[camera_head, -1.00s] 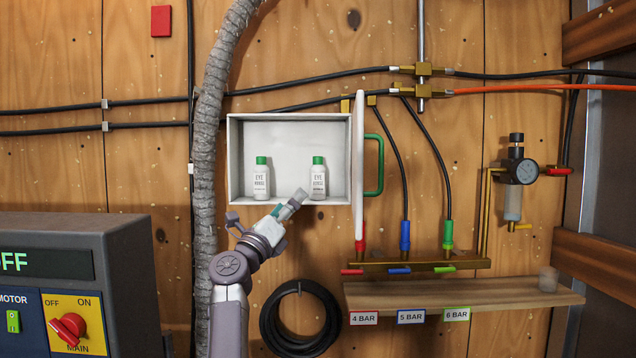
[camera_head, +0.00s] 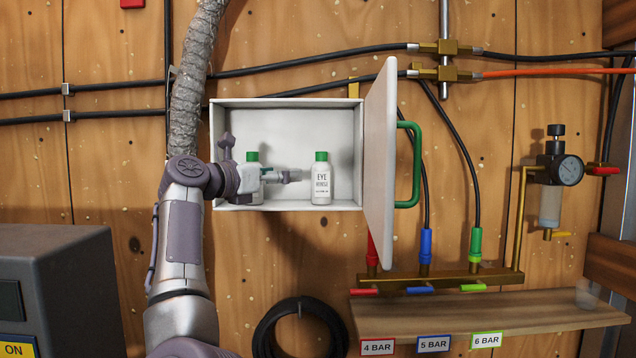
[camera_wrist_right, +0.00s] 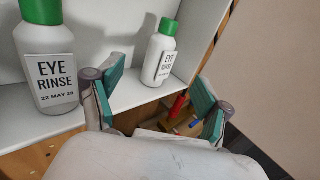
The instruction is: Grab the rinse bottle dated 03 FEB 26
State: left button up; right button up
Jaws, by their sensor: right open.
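Two white rinse bottles with green caps stand upright in the open wall cabinet. The left bottle (camera_head: 252,158) is partly hidden behind my right gripper (camera_head: 291,176) in the head view. In the right wrist view this near bottle (camera_wrist_right: 50,70) reads EYE RINSE, 22 MAY 28. The right bottle (camera_head: 321,182) stands clear; in the right wrist view it (camera_wrist_right: 159,58) is farther off, its date too small to read. My right gripper (camera_wrist_right: 158,88) is open and empty, its fingers pointing toward the right bottle, apart from it. My left gripper is out of view.
The cabinet (camera_head: 285,105) has its door (camera_head: 380,165) swung outward on the right, with a green handle (camera_head: 415,165). A hose (camera_head: 197,80) runs along its left. Below right are coloured valves (camera_head: 423,290) and a wooden shelf (camera_head: 520,315).

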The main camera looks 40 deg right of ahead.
aim_at(315, 174)
jog(key=d+p, duration=0.1)
jog(key=d, duration=0.3)
jog(key=d+p, duration=0.1)
jog(key=d, duration=0.2)
jog(key=shift+w+d+r, duration=0.15)
jog(key=shift+d, duration=0.25)
jog(key=shift+w+d+p, duration=0.1)
jog(key=shift+d+p, duration=0.1)
jog(key=shift+p, duration=0.1)
jog(key=d+p, duration=0.2)
jog(key=d, duration=0.1)
jog(key=d+f, duration=0.1)
jog(key=shift+w+d+p, duration=0.35)
jog(key=shift+d+p, duration=0.05)
jog(key=shift+d+f, duration=0.1)
jog(key=shift+d, duration=0.1)
jog(key=shift+a, duration=0.3)
jog(key=shift+c, duration=1)
jog(key=c, duration=1.2)
jog(key=shift+o, duration=0.2)
